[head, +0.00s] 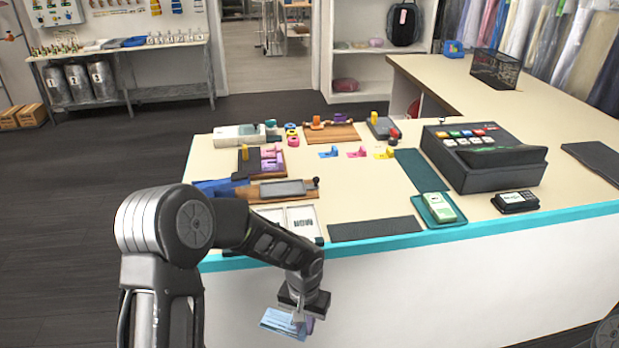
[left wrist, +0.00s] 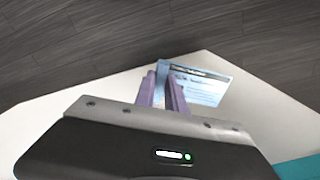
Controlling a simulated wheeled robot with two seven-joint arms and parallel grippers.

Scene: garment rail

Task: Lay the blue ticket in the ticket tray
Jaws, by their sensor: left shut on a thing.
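My left gripper (head: 300,316) is shut on the blue ticket (head: 282,323), a light-blue printed card. It holds the ticket low, in front of the counter's front edge and below the top. In the left wrist view the purple fingers (left wrist: 168,92) pinch the ticket (left wrist: 200,84) near its left side; the rest sticks out to the right. A white tray with compartments, one marked "MON" (head: 301,216), lies at the counter's front left, partly hidden by my left arm. It looks like the ticket tray, but I cannot be sure. My right gripper is not in view.
The counter's turquoise edge (head: 420,238) lies between the ticket and the top. A dark mat (head: 375,228) is right of the white tray. A wooden board with a grey plate (head: 283,189) lies behind it.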

